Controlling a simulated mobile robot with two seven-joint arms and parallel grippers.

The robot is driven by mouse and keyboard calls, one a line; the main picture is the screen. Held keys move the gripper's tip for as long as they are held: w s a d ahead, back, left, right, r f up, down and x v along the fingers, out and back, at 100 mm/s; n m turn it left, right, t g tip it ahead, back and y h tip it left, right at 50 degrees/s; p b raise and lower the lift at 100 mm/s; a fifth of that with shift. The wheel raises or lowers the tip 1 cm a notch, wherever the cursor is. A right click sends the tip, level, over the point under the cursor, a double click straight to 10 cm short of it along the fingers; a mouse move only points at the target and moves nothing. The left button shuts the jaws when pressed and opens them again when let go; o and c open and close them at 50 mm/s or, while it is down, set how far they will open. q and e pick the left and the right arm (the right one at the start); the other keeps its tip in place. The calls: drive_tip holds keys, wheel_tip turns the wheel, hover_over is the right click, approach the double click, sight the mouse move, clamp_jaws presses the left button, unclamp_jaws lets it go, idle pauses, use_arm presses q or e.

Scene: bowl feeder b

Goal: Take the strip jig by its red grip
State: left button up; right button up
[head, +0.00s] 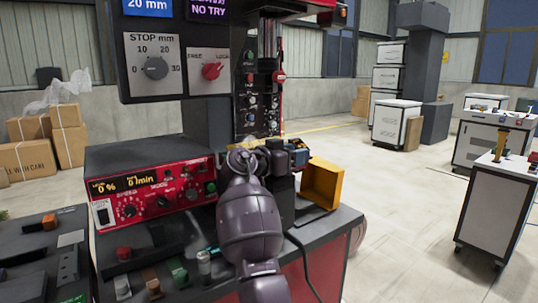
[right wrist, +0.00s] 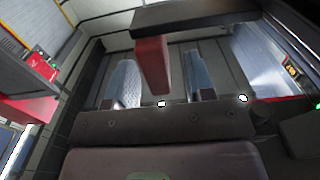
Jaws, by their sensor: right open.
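In the right wrist view, the strip jig's red grip (right wrist: 152,66) is an upright block standing between the two grey-blue fingers of my right gripper (right wrist: 159,60). The gripper is open, with a gap on each side of the grip. A dark flat bar (right wrist: 195,17), seemingly the jig's strip, crosses above the grip. In the head view my right gripper (head: 292,152) is at the machine, behind my purple-grey arm. I cannot make out the jig in that view; my arm and hand cover that spot. My left gripper is in neither view.
A red control box (head: 150,190) with a display and knobs stands left of my arm. A yellow open bin (head: 323,184) sits just right of the gripper. An overhead panel (head: 180,62) with dials hangs above left. White cabinets (head: 495,190) stand right, across free floor.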

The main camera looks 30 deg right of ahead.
drive_tip(key=shift+d, duration=0.75)
clamp_jaws()
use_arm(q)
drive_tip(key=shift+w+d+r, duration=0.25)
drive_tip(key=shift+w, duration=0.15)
use_arm(e)
drive_tip(key=shift+r, duration=0.1)
